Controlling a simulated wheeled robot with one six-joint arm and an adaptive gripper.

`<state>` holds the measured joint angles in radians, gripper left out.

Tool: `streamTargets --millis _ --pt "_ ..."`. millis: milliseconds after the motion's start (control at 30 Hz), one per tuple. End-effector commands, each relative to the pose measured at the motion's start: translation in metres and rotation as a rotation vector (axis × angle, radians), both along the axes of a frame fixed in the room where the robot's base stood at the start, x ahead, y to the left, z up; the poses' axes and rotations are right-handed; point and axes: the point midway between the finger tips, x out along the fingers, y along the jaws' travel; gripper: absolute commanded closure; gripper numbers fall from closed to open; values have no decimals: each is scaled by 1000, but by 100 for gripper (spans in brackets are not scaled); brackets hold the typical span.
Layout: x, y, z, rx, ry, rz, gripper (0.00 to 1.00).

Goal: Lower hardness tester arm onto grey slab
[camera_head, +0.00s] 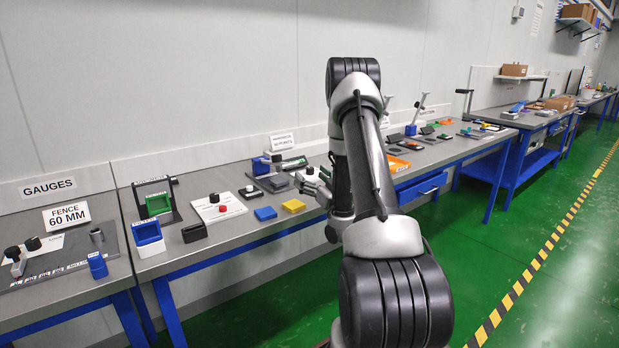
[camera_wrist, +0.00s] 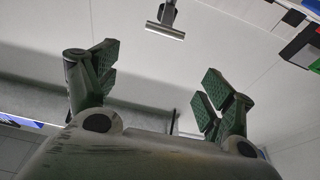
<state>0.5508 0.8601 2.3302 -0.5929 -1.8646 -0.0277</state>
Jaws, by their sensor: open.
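A blue device (camera_head: 260,166) with a dark knob stands on the bench beside a small white sign, whose lettering I cannot read surely; it looks like the hardness tester. A dark grey flat piece (camera_head: 277,183) lies in front of it; I cannot tell if this is the grey slab. My gripper (camera_head: 314,184) is just right of these, above the bench, partly hidden by my arm. In the wrist view my gripper (camera_wrist: 157,90) is open, with nothing between its green-padded fingers. A metal bar with a short stem (camera_wrist: 165,22) shows beyond the fingers, apart from them.
Yellow (camera_head: 294,206) and blue (camera_head: 265,213) blocks lie near the bench's front edge. An orange tray (camera_head: 398,164) is right of my arm. The green floor in front is clear.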

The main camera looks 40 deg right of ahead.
Motion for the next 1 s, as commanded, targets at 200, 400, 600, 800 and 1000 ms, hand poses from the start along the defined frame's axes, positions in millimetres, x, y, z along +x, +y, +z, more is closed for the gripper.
streamTargets --millis 200,400,600,800,1000 --pt "4 0 43 -37 -61 3 54" --pt "17 14 161 -150 -92 49 91" --pt "26 18 177 -137 239 56 100" --pt "21 4 120 -48 503 9 100" --pt "32 2 109 -18 536 1 100"
